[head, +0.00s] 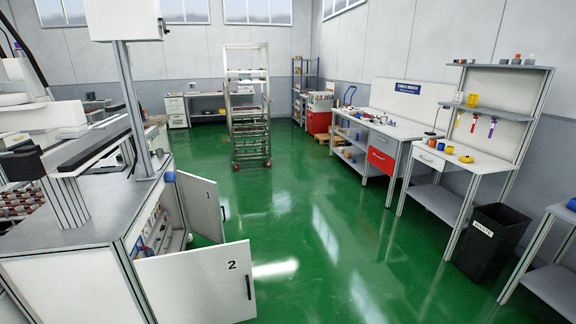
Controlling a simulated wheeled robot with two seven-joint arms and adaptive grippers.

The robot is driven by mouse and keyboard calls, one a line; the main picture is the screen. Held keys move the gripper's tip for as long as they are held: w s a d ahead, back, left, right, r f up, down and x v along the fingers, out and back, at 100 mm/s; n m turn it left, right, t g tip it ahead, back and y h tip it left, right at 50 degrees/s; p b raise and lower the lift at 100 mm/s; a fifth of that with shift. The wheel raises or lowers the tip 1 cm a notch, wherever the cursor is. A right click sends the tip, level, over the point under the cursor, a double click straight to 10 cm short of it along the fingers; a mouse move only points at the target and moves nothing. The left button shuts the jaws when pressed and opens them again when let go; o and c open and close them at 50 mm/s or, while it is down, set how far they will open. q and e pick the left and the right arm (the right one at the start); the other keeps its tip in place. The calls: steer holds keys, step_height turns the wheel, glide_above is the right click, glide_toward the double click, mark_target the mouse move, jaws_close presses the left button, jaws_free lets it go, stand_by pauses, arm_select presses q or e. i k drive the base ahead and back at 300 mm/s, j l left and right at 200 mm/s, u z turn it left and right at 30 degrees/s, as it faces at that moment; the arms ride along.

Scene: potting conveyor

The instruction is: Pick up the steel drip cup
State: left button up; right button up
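I cannot make out a steel drip cup anywhere in the head view. Small items too small to identify sit inside the open cabinet (140,250) at the left, whose doors 1 (201,206) and 2 (198,284) stand open. Other small items stand on the right-hand workbench (428,158) and its upper shelf, among them yellow and orange ones. Neither of my grippers shows in this view.
Green floor is clear through the middle. A wheeled steel rack (249,138) stands at the back. A bench with a red drawer (381,161) stands along the right wall. A black waste bin (489,243) and another table (552,283) are at the right.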

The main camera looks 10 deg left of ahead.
mark_target(160, 152)
steer(key=i+z, duration=0.4)
steer(key=i, duration=1.6)
steer(key=i+l+u, duration=0.1)
steer(key=i+u, duration=0.4)
steer(key=i, duration=0.4)
steer(key=i+u, duration=0.3)
steer(key=i+l+u, duration=0.1)
steer(key=i+u, duration=0.25)
steer(key=i, duration=0.2)
steer(key=i+u, duration=0.55)
steer(key=i, duration=0.25)
steer(key=i+u, duration=0.2)
steer(key=i, duration=1.4)
steer(key=i+l+u, duration=0.2)
steer(key=i, duration=0.65)
